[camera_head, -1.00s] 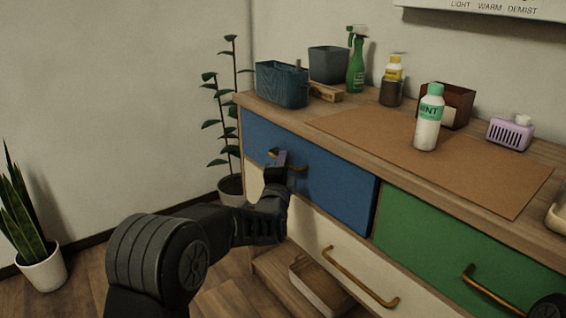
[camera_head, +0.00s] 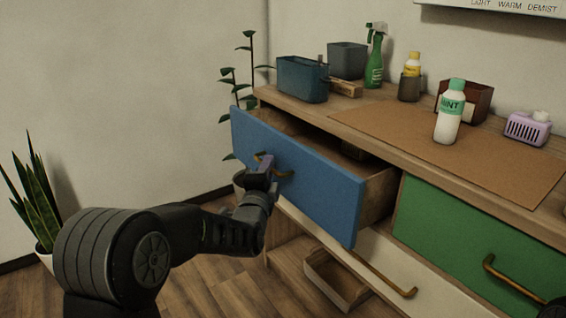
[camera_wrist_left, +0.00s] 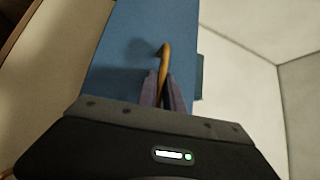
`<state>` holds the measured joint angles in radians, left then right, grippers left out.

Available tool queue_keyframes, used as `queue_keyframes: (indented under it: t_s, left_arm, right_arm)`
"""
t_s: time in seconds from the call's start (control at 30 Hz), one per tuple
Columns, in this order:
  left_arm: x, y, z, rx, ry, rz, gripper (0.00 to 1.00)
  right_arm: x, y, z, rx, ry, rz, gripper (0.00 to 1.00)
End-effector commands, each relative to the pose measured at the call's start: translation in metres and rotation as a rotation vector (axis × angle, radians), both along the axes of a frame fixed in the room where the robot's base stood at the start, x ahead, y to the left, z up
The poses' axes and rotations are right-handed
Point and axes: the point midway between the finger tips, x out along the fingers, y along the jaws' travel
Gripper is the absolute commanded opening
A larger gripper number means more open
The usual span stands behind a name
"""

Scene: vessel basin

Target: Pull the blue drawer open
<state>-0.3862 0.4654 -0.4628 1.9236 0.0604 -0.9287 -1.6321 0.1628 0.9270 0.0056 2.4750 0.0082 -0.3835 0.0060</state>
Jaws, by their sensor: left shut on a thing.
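The blue drawer (camera_head: 318,192) stands partly out of the wooden cabinet, with its open inside and right side wall showing in the head view. Its brass handle (camera_head: 285,173) is on the front face, and my left gripper (camera_head: 264,163) is shut on it. In the left wrist view the handle (camera_wrist_left: 165,62) runs between the two purple fingers of the left gripper (camera_wrist_left: 164,90), against the blue drawer front (camera_wrist_left: 125,60). The drawer's contents are mostly hidden; something dark shows near the back. A small dark part at the head view's lower right edge cannot be made out clearly.
The green drawer (camera_head: 465,235) and the cream drawer (camera_head: 345,255) are shut. On the cabinet top stand a blue basket (camera_head: 302,80), a green spray bottle (camera_head: 375,62), a mint bottle (camera_head: 449,115) and a purple box (camera_head: 526,129). A potted plant (camera_head: 38,205) stands at left.

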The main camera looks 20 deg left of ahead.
Motion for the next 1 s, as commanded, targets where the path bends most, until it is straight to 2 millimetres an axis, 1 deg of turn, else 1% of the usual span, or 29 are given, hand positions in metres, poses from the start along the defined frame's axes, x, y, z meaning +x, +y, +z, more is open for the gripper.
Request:
queue_keyframes:
  t_s: [0.03, 0.2, 0.4, 0.57, 0.9, 0.93, 1.0]
  left_arm:
    - [-0.010, 0.008, -0.002, -0.004, 0.003, 0.002, 0.00]
    - [-0.038, 0.032, -0.001, -0.002, 0.003, 0.001, 0.00]
    - [-0.059, 0.048, -0.001, -0.001, 0.002, 0.000, 0.00]
    - [-0.065, 0.053, -0.001, 0.000, 0.003, -0.001, 0.00]
    - [-0.066, 0.053, -0.001, 0.001, 0.003, -0.002, 0.00]
    - [-0.065, 0.053, -0.001, 0.001, 0.003, -0.002, 0.13]
    - [-0.065, 0.054, -0.001, 0.001, 0.003, -0.002, 0.19]
  right_arm:
    - [0.000, 0.000, -0.001, 0.000, -0.001, 0.000, 0.40]
    - [0.001, 0.000, -0.003, 0.000, -0.002, -0.002, 0.40]
    - [0.001, 0.000, -0.004, 0.000, -0.002, -0.002, 0.40]
    - [0.001, 0.000, -0.004, 0.000, -0.002, -0.002, 0.40]
    - [0.001, 0.000, -0.004, 0.000, -0.002, -0.002, 0.40]
    - [0.001, 0.000, -0.004, 0.000, -0.002, -0.002, 0.40]
    - [0.001, 0.000, -0.004, 0.000, -0.002, -0.002, 0.40]
